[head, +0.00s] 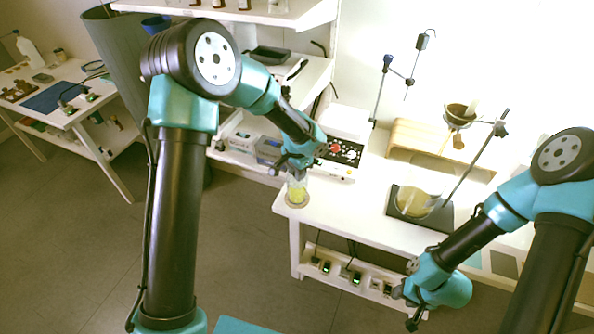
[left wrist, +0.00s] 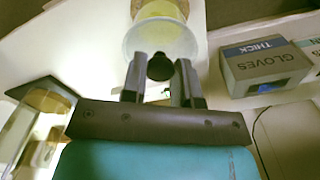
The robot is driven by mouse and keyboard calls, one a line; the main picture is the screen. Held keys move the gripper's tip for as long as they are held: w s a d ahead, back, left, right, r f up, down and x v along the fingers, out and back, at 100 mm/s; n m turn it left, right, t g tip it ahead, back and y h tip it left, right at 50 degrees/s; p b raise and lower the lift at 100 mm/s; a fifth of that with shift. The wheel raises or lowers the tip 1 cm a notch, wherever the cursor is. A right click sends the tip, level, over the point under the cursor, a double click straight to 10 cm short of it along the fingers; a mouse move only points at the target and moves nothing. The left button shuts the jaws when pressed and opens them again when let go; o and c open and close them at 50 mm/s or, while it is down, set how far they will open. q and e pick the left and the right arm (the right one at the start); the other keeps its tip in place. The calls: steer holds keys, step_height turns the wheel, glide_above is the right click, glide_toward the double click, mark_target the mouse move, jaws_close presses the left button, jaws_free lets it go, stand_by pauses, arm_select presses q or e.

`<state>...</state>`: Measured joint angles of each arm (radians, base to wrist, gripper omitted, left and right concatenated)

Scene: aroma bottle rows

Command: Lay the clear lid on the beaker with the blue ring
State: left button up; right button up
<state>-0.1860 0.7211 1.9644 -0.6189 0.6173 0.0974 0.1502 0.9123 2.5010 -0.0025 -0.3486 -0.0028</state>
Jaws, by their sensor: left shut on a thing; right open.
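My left gripper (head: 296,168) is over the left corner of the white table. In the left wrist view my left gripper (left wrist: 160,72) is shut on the black knob (left wrist: 160,66) of the clear lid (left wrist: 160,43). A small beaker with yellow contents (head: 297,190) stands right below the gripper on a round tan base. It also shows in the left wrist view (left wrist: 160,12), just beyond the lid. I cannot tell whether the lid touches the rim, and I cannot make out a blue ring. My right gripper (head: 411,306) is open and empty, low in front of the table.
A larger glass vessel with yellowish contents (head: 413,203) stands on a dark tray (head: 445,218) to the right, below a stand. A gloves box (left wrist: 265,68) is beside the gripper in the left wrist view. The white tabletop (head: 345,205) between beaker and tray is clear.

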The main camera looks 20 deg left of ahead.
arm_select(q)
steer(key=o, duration=1)
step_height(320, 180, up, 18)
steer(key=shift+f, duration=0.25)
steer(key=shift+f, duration=0.15)
stand_by(0.7)
